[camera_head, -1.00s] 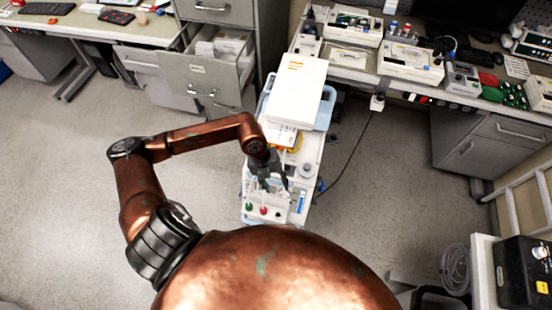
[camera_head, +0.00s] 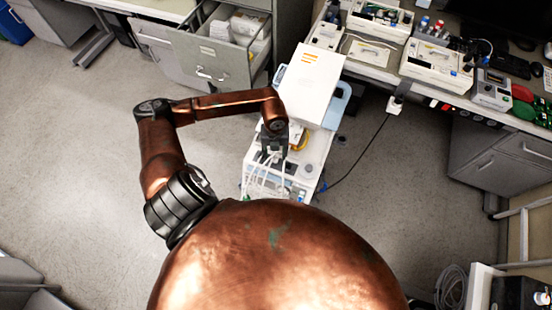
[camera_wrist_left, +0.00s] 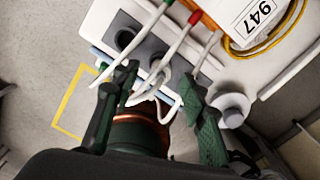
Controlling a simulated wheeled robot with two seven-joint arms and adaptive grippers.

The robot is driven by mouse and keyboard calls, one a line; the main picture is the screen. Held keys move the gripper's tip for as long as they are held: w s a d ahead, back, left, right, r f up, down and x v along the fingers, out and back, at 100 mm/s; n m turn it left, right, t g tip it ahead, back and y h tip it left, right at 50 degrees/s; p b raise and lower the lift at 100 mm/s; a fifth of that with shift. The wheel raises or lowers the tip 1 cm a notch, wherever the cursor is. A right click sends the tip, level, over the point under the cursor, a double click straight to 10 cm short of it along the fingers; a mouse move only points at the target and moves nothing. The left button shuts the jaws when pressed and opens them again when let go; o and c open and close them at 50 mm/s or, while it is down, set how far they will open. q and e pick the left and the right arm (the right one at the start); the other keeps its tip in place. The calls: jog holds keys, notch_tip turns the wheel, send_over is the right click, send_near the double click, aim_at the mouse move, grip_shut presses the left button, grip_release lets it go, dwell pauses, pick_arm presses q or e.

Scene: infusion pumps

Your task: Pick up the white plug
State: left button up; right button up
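A white plug (camera_head: 394,106) with a black cable is at the front edge of the bench, right of the white cart (camera_head: 318,150) in the head view. My left gripper (camera_head: 270,158) is over the near part of the cart, well left of that plug. In the left wrist view its green fingers (camera_wrist_left: 160,80) are spread apart. White cables (camera_wrist_left: 158,88) with looped ends show between and beyond the fingers; I cannot tell whether any touch them. The plug does not show clearly in the wrist view. My right gripper is out of view.
A white box (camera_head: 307,82) lies on the cart's far end. In the wrist view a yellow cable (camera_wrist_left: 262,46) lies by a label. The bench (camera_head: 375,72) carries several devices. An open drawer (camera_head: 222,50) stands left of the cart. Clear floor (camera_head: 385,185) lies right of the cart.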

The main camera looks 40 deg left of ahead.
pick_arm(q)
notch_tip(320, 180, down, 2)
jog(key=shift+f, duration=0.25)
jog(key=c, duration=1)
grip_shut()
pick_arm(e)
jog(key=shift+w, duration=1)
